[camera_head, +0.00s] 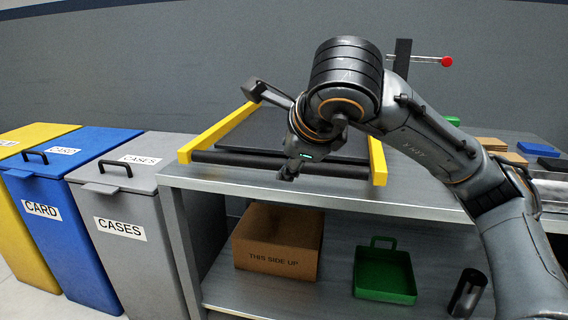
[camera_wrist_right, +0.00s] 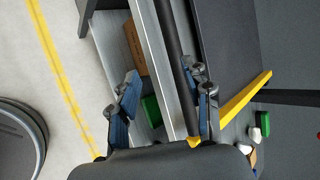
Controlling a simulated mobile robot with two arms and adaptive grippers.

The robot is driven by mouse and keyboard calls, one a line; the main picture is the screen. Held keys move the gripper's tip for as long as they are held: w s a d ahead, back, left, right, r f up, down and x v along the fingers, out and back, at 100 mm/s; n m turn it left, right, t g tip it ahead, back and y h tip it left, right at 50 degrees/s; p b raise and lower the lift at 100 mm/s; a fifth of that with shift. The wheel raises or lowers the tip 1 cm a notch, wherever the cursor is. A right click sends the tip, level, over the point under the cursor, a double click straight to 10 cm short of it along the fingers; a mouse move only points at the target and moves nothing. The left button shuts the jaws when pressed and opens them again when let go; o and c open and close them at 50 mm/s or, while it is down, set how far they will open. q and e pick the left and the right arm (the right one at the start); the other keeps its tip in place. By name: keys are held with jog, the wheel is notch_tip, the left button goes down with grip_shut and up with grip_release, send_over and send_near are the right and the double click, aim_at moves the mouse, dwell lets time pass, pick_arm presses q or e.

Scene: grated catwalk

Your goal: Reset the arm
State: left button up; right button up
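My right arm (camera_head: 430,145) comes in from the right of the head view, bends high over the bench and drops toward its front edge. My right gripper (camera_head: 288,172) hangs in front of the black roller of the yellow-sided frame (camera_head: 376,160), small and partly hidden by the wrist. In the right wrist view the two blue-padded fingers (camera_wrist_right: 162,88) stand well apart with nothing held between them. The bench edge and the roller show beyond them. My left gripper is in neither view.
The metal bench (camera_head: 420,200) has a lower shelf with a cardboard box (camera_head: 275,262) and a green tray (camera_head: 384,275). Yellow, blue (camera_head: 45,225) and grey (camera_head: 125,240) bins stand left. A red-knobbed lever (camera_head: 446,61) rises behind. Brown and blue pieces lie at the right.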

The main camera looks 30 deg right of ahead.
jog(key=shift+s+r, duration=0.35)
